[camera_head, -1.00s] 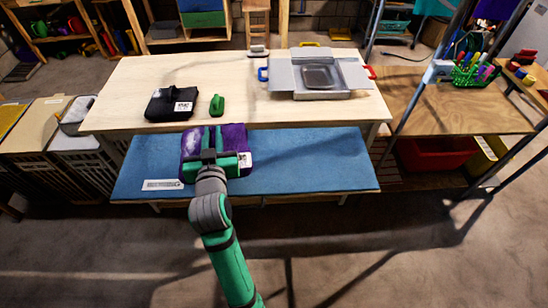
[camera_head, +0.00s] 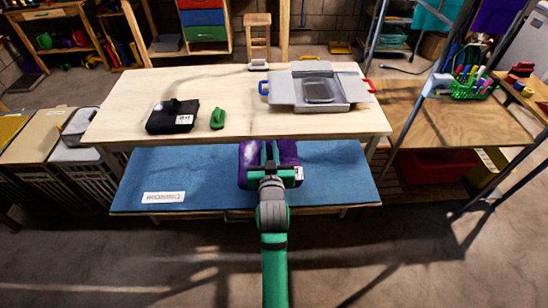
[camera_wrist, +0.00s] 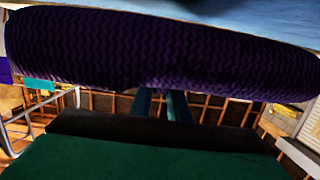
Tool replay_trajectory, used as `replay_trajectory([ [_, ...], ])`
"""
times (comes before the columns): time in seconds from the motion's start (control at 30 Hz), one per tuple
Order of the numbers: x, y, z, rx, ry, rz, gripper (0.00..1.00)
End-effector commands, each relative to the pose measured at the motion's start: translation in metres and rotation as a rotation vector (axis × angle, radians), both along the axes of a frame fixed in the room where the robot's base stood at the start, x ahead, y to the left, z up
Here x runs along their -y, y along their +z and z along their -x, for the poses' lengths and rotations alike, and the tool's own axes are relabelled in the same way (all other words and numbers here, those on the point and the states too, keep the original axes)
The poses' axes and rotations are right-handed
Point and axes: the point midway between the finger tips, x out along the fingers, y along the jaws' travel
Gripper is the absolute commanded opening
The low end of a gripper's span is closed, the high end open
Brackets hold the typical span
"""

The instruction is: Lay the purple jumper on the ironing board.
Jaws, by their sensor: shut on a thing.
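The purple jumper (camera_head: 249,172) is a folded bundle with a white tag at its right side. My gripper (camera_head: 269,158) is shut on it, over the middle of the blue ironing board (camera_head: 345,180) below the wooden table. In the wrist view the knitted jumper (camera_wrist: 150,48) spans the upper part in front of the gripper fingers (camera_wrist: 160,104), with a strip of blue board (camera_wrist: 300,20) at the top. Whether the jumper rests on the board or hangs just above it, I cannot tell. The fingertips' grip is partly hidden by the jumper.
The wooden table (camera_head: 225,85) stands just behind the board, with a black folded garment (camera_head: 165,117), a green brush-like object (camera_head: 218,118) and a grey tray (camera_head: 300,92). A white label (camera_head: 163,197) lies on the board's left.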

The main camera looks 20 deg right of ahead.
Motion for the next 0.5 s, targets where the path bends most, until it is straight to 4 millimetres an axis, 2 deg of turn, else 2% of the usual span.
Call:
replay_trajectory([
  [0.3,0.018,-0.022,-0.005,0.001,-0.001,-0.001,0.0],
  [0.5,0.017,-0.047,-0.005,0.001,0.001,-0.001,0.0],
])
